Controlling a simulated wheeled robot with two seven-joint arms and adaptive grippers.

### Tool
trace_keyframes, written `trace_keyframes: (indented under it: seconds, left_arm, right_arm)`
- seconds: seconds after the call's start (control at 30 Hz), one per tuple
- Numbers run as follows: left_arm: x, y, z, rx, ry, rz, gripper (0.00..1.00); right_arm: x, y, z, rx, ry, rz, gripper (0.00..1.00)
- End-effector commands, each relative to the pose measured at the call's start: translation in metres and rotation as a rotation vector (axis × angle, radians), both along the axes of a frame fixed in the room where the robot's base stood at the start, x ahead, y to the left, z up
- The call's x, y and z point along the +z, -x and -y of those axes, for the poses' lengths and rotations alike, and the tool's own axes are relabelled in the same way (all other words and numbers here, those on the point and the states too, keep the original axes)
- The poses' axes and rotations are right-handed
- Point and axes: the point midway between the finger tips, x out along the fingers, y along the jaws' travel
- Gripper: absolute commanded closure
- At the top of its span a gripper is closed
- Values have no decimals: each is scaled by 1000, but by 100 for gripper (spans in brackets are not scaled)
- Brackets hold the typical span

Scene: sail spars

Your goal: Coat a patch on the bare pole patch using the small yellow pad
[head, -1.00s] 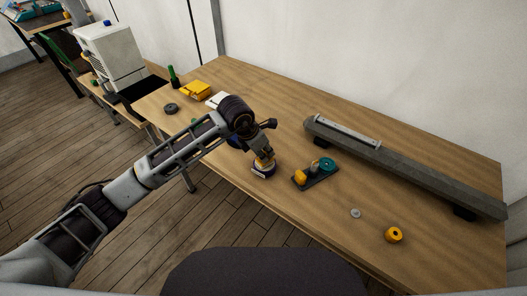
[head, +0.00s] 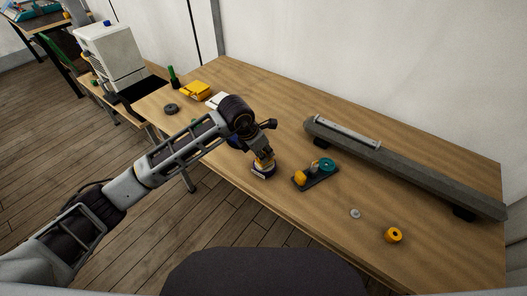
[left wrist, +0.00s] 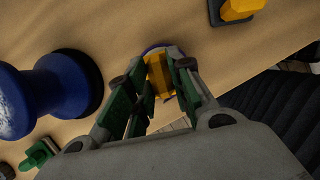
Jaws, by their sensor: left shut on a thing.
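My left gripper (head: 264,156) is shut on a small yellow pad (left wrist: 159,75). It holds the pad upright at the mouth of a small white and blue tin (head: 263,171) near the table's front edge. In the left wrist view the tin's blue rim (left wrist: 166,46) shows around the pad. I cannot tell how deep the pad's lower end sits in the tin. The long grey pole (head: 418,174) lies raised along the back right, with a paler strip (head: 346,132) along its top left part. My right gripper is not in view.
A dark tray (head: 318,181) with a yellow piece, a grey piece and a teal roll stands right of the tin. A grey disc (head: 355,213) and a yellow roll (head: 393,235) lie further right. A blue spool (left wrist: 45,92) stands close left of my gripper.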

Motion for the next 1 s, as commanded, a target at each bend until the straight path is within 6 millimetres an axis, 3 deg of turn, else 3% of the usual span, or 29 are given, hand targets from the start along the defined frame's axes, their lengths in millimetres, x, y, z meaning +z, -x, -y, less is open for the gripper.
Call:
trace_keyframes:
  seconds: [1.0]
  left_arm:
    - [55,-2,1,1,5,10,97]
  right_arm:
    - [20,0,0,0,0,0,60]
